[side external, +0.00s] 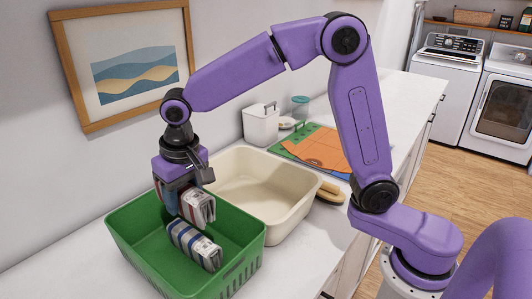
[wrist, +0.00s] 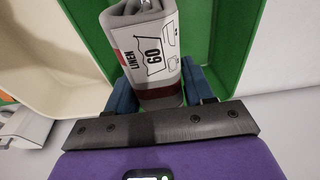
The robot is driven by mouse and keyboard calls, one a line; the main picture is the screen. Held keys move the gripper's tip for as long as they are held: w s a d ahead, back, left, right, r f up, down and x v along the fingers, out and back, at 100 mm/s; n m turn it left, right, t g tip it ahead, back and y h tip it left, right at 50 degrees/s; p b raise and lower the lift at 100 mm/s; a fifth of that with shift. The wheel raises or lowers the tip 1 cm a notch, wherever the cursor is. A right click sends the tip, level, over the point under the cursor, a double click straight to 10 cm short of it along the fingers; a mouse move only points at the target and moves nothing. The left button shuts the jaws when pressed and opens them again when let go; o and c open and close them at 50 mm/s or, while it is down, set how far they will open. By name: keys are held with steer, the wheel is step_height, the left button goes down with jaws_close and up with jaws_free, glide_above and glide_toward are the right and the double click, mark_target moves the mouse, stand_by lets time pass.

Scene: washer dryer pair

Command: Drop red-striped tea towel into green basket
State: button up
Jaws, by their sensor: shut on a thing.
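The red-striped tea towel (side external: 198,206) is a rolled white-grey bundle with a dark red band. My gripper (side external: 178,197) is shut on it and holds it over the green basket (side external: 122,243). In the wrist view the towel (wrist: 145,45) sits between my blue fingers (wrist: 157,90), with a printed label reading LINEN and 60. The green basket also fills the right of the wrist view (wrist: 231,40). A blue-striped rolled towel (side external: 195,245) lies inside the basket, just below the held towel. I cannot tell whether the two towels touch.
A cream tub (side external: 300,205) stands beside the basket on the white counter. Behind it are a white container (side external: 261,125) and green and orange flat sheets (side external: 318,150). A tan brush-like item (side external: 330,192) lies by the tub's right side. A framed picture (side external: 130,65) hangs on the wall.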

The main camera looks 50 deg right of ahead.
steer(key=shift+f, duration=2.3)
steer(key=o, duration=0.9)
steer(key=shift+r, duration=0.1)
steer(key=s+r, duration=0.1)
steer(key=r, duration=1)
steer(key=s+r, duration=0.1)
steer(key=r, duration=0.5)
steer(key=shift+s, duration=0.3)
steer(key=shift+s+d, duration=0.1)
steer(key=s+d+f+n, duration=0.4)
steer(key=s+d+f, duration=0.1)
steer(key=s, duration=0.3)
steer(key=s+d+f+n+g, duration=0.1)
steer(key=s+d+f+n, duration=0.3)
steer(key=s, duration=0.4)
steer(key=s+d+f+n, duration=0.4)
steer(key=s+d+f, duration=0.1)
steer(key=s+d, duration=0.2)
steer(key=shift+s+d+f+n+g, duration=0.3)
steer(key=shift+s+d+f, duration=0.1)
steer(key=shift+s, duration=0.3)
